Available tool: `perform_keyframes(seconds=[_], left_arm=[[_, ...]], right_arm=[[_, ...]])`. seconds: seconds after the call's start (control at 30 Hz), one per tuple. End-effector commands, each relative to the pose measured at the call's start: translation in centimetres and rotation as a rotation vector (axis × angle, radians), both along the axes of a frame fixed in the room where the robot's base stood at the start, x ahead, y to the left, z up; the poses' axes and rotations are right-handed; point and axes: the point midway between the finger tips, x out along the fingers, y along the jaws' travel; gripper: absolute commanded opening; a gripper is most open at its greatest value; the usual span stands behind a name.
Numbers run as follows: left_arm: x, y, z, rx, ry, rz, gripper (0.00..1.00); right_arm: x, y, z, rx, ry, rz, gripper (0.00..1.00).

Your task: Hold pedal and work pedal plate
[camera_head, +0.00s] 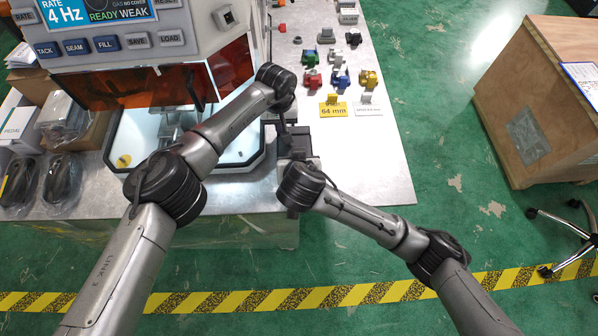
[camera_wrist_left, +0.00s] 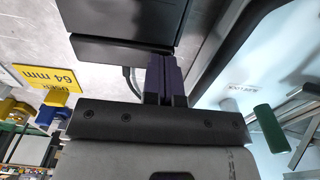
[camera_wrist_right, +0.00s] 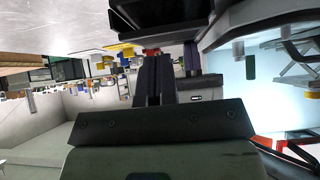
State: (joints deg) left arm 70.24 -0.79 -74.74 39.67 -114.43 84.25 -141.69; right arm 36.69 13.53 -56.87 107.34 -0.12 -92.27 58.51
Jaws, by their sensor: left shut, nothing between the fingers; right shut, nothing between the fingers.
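A black block-like unit (camera_head: 299,136), probably the pedal with its plate, sits at the front edge of the metal table beside the machine. In the left wrist view its dark body (camera_wrist_left: 120,22) and a cable lie right beyond the fingertips. My left gripper (camera_head: 283,127) is shut and empty, pointing down at this unit; whether it touches cannot be told. My right gripper (camera_wrist_right: 154,65) is shut and empty, low in front of the table edge. In the head view its fingers are hidden by its wrist. A dark part, probably the same unit (camera_wrist_right: 150,13), hangs over them.
The machine with an orange shield (camera_head: 118,88) and a lit white tray stands left of the unit. Small coloured parts (camera_head: 341,77) and a yellow 64 mm card (camera_head: 333,109) lie to the right. A box marked PEDAL (camera_head: 17,126) stands at far left. A wooden crate (camera_head: 535,100) stands right.

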Motion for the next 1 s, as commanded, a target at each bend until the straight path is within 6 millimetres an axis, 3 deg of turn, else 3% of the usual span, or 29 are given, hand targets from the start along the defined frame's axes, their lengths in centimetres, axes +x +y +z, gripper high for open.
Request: perform_keyframes(seconds=[0.03, 0.3, 0.5, 1.0], left_arm=[[-0.2, 0.3, -0.8, 0.006, 0.006, 0.003, 0.0], [-0.2, 0.3, -0.8, 0.005, 0.006, 0.003, 0.0], [-0.2, 0.3, -0.8, 0.005, 0.006, 0.004, 0.0], [-0.2, 0.2, -0.8, 0.005, 0.006, 0.004, 0.0]], right_arm=[[-0.8, 0.2, 0.7, 0.006, -0.001, 0.004, 0.0], [-4.7, 0.3, 4.3, 0.006, -0.002, 0.005, 0.0], [-6.6, 0.3, 5.9, 0.006, -0.003, 0.004, 0.0], [-7.5, 0.3, 6.8, 0.003, -0.002, 0.002, 0.0]])
